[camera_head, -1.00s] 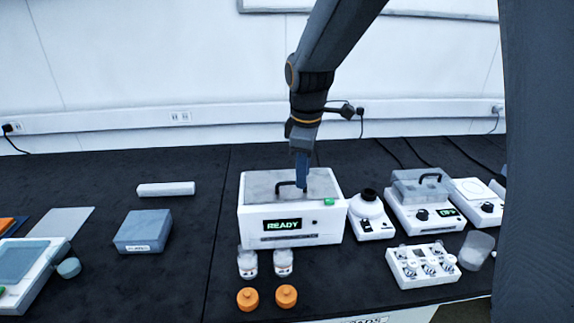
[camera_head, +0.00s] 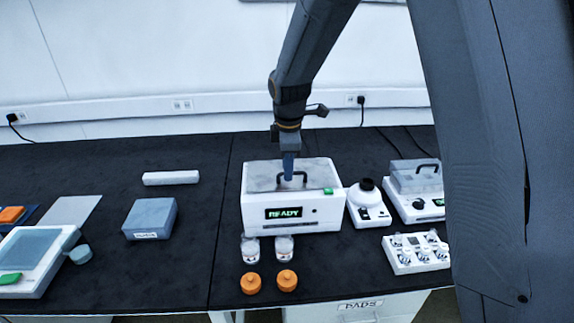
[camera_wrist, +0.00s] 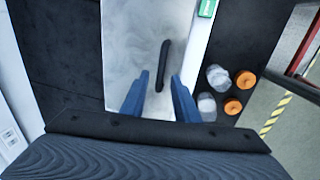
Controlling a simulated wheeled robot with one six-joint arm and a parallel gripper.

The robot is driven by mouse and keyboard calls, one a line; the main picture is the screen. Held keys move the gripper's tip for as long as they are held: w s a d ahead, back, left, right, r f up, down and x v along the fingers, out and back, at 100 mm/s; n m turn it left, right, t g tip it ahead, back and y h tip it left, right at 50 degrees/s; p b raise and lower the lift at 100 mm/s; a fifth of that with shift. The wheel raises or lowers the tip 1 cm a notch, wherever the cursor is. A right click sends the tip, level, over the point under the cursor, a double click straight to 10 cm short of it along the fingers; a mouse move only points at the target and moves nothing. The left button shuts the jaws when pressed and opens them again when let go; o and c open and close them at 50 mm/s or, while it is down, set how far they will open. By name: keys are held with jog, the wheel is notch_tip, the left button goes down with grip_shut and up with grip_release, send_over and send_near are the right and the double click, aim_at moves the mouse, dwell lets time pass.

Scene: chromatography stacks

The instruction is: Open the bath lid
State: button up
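A white bath (camera_head: 262,228) with a lit READY display stands on the black bench in the middle of the head view. Its grey lid (camera_head: 258,175) lies shut on top, with a black bar handle (camera_head: 300,173). The lid (camera_wrist: 130,45) and handle (camera_wrist: 163,65) also show in the wrist view. My gripper (camera_head: 288,178) points down over the lid at the handle. In the wrist view its two blue fingers (camera_wrist: 161,97) are apart, with the handle's near end roughly between them in the picture. I cannot tell whether they touch it.
Two clear jars (camera_head: 284,248) and two orange caps (camera_head: 287,280) sit in front of the bath. A black-topped device (camera_head: 367,203) and another lidded device (camera_head: 413,178) stand to its right. A grey-blue box (camera_head: 150,218) is to the left, with clear bench between.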

grip_shut()
jog(key=shift+w+r, duration=0.1)
